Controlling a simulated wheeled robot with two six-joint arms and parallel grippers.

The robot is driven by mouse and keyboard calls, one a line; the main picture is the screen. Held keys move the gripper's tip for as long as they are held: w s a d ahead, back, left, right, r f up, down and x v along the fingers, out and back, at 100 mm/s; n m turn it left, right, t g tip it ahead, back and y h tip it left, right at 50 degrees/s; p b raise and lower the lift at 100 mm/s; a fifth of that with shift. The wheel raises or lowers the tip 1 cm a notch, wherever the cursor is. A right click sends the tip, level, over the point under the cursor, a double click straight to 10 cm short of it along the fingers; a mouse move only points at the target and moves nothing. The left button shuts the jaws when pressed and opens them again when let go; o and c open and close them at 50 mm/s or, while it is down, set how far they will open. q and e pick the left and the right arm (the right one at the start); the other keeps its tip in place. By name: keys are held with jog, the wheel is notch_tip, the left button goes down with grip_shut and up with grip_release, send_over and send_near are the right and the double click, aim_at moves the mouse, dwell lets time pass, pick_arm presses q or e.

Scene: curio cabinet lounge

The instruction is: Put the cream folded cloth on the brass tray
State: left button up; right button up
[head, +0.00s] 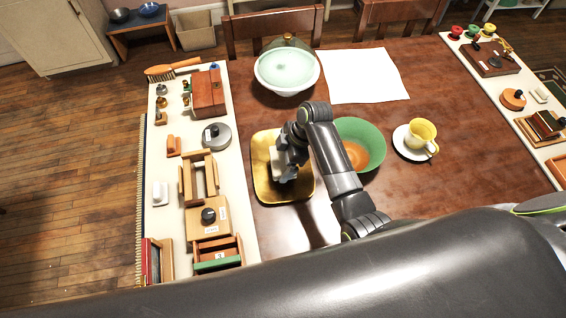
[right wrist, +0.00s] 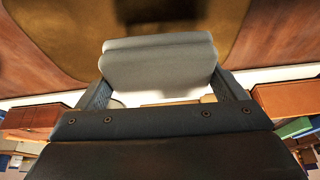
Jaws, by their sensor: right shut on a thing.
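The brass tray (head: 264,188) lies on the brown table, left of the green bowl; its gold surface (right wrist: 65,30) also shows in the right wrist view. My right gripper (head: 286,166) is over the tray and shut on the cream folded cloth (right wrist: 158,64). The cloth looks pale and thick, with a rounded fold, and sits between the two fingers (right wrist: 160,88). My gripper and arm hide most of it in the head view. I cannot tell whether it touches the tray. My left gripper is not in view.
The green bowl (head: 370,136) is close on the right of my right arm. A yellow cup (head: 421,134) on a white saucer (head: 402,149) stands farther right. A cream shelf (head: 240,215) with several curios runs along the left.

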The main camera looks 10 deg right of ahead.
aim_at(283, 165)
jog(key=shift+f, duration=1.6)
jog(key=o, duration=1)
jog(key=shift+f, duration=0.15)
jog(key=v, duration=1.2)
jog(key=shift+r, duration=0.25)
jog(key=shift+f, duration=0.1)
